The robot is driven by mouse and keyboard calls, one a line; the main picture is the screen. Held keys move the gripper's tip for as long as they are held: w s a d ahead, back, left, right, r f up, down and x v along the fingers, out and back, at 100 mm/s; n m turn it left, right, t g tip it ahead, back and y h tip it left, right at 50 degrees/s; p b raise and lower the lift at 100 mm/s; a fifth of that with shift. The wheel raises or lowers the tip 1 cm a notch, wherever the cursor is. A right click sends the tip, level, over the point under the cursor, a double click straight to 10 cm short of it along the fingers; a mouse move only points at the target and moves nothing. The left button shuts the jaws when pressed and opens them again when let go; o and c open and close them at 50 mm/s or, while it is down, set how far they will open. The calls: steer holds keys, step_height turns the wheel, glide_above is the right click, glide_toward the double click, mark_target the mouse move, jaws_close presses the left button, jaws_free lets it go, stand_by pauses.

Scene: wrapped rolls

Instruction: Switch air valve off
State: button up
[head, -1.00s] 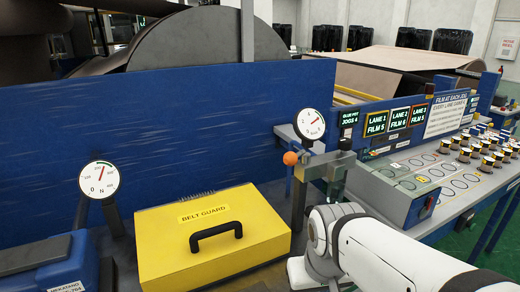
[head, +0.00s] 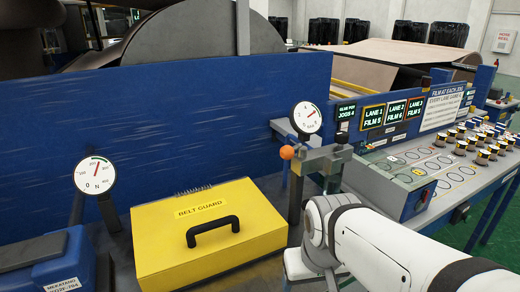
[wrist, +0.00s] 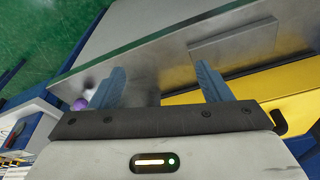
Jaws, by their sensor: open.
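An orange ball knob (head: 287,152) sits beside a grey metal block (head: 328,160), below a round white gauge (head: 306,117). I take this to be the air valve, but no label on it is readable. In the head view my white arm reaches in from the lower right, and my gripper is not clearly seen there. In the wrist view my gripper (wrist: 161,82) is open, with two blue-grey fingers apart and nothing between them. A grey metal surface lies behind the fingers. A small purple round thing (wrist: 79,104) shows left of the left finger.
A yellow belt guard box (head: 165,240) with a black handle stands left of my arm. A second gauge (head: 95,175) stands at the left, above a blue unit (head: 45,262). A blue wall (head: 180,125) runs behind. A roll table with lane displays (head: 374,115) stands at the right.

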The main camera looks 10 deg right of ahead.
steer(key=shift+t, duration=0.3)
steer(key=w+r+p, duration=0.4)
steer(key=w+r, duration=1)
steer(key=shift+w+p, duration=0.15)
steer(key=shift+p, duration=0.15)
steer(key=c, duration=0.9)
steer(key=shift+n+t, duration=0.4)
steer(key=shift+n, duration=0.1)
steer(key=w+r+p, duration=0.1)
steer(key=w+r, duration=0.3)
steer(key=w, duration=0.1)
steer(key=w+r+p, duration=0.2)
steer(key=w+r, duration=0.2)
steer(key=w, duration=0.2)
steer(key=w+r+p, duration=0.1)
steer(key=w+r, duration=0.3)
steer(key=w, duration=0.1)
steer(key=shift+w+d+r, duration=0.15)
steer(key=shift+d, duration=0.25)
jaws_close()
